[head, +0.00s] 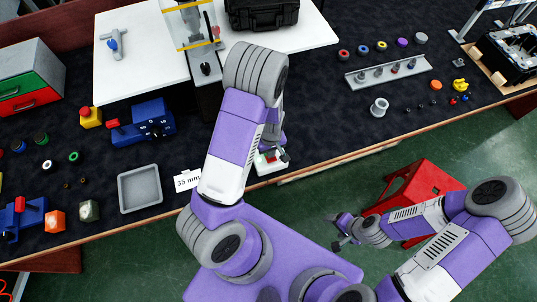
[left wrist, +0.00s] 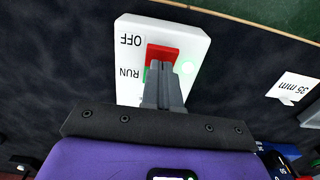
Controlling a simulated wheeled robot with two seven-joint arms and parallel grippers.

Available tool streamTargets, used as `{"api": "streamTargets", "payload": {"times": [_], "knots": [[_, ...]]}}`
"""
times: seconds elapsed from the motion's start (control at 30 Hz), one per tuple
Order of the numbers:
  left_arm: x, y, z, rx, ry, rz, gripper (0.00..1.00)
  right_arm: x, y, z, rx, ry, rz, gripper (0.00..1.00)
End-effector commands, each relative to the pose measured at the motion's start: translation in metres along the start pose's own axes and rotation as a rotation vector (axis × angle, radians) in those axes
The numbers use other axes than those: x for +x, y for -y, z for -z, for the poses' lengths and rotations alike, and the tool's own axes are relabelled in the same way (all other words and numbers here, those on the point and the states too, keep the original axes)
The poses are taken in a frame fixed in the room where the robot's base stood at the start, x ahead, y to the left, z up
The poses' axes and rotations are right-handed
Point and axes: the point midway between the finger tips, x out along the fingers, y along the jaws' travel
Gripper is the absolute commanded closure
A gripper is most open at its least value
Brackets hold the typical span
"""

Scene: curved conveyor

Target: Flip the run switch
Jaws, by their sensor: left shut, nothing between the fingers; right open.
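The run switch is a white plate (left wrist: 130,45) marked OFF and RUN, upside down in the left wrist view. Its rocker (left wrist: 163,52) shows red on the OFF side and a strip of green by RUN. In the head view the switch plate (head: 262,167) lies at the table's front edge, partly under my left gripper (head: 281,156). My right gripper (head: 341,230) is open and empty, beyond the table's front edge.
A "35 mm" card (head: 187,180) and a grey tray (head: 140,189) lie left of the switch. A blue device (head: 143,124) stands further left. A red stool (head: 422,190) stands on the floor by my right arm. Dark tabletop right of the switch is clear.

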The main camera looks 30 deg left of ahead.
Motion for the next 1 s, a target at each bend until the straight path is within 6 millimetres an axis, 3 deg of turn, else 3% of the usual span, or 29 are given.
{"api": "streamTargets", "payload": {"times": [1.0], "knots": [[0.016, 0.0, 0.0, 0.0, 0.0, 0.0, 1.0, 0.012, -0.005, 0.001, 0.0, 0.0, 0.0, 0.28]]}}
